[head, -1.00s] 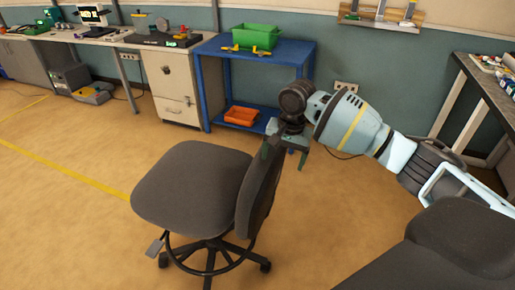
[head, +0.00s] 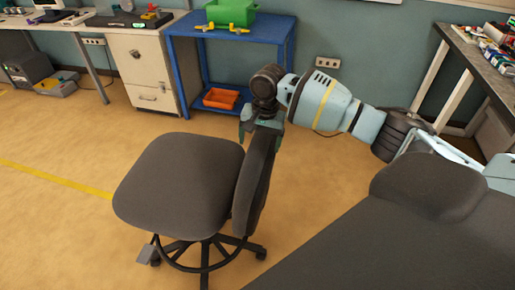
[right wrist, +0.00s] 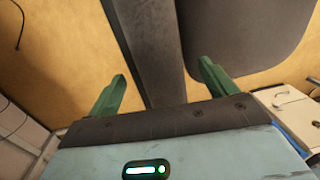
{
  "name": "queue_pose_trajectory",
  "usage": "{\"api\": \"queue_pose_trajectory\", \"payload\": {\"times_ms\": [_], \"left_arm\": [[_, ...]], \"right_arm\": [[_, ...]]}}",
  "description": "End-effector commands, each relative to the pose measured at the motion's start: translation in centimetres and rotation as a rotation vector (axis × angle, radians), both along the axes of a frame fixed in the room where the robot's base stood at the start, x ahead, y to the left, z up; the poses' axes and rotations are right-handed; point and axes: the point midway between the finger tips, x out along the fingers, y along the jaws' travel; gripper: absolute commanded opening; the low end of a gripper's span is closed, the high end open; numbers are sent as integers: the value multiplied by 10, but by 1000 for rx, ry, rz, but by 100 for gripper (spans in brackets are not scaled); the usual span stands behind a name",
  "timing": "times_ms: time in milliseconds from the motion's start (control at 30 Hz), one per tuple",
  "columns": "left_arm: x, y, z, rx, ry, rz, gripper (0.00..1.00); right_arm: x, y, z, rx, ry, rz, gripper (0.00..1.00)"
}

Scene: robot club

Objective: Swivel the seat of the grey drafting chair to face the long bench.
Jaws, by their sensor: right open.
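The grey drafting chair (head: 178,184) stands on the floor in the middle of the head view. Its seat extends to the left, and its upright backrest (head: 254,188) is on the right side. My right gripper (head: 260,140) is at the top of the backrest, pointing down. In the right wrist view, the open fingers of my right gripper (right wrist: 163,88) stand on either side of the backrest's dark edge (right wrist: 152,40); contact cannot be told. The seat (right wrist: 240,30) shows beyond it. Which bench is the long one is unclear. My left gripper is not in view.
A bench (head: 70,24) runs along the back left, with a white cabinet (head: 140,65) beneath it. A dark-topped bench (head: 465,48) is at the right. The floor left of the chair is clear.

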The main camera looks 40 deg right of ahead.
Motion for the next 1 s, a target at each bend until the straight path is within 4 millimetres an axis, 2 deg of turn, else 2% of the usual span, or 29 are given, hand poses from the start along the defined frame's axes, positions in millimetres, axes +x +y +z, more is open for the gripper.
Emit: {"api": "queue_pose_trajectory", "payload": {"times_ms": [100, 233, 600, 1000], "left_arm": [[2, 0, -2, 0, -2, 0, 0], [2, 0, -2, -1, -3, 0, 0], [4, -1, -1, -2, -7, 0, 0], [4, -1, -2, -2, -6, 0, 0]], "right_arm": [[1, 1, -18, -1, 3, 1, 85], [2, 2, -30, 0, 1, 1, 85], [3, 3, -34, 0, -1, 1, 85], [3, 3, -34, 1, -1, 1, 34]]}}
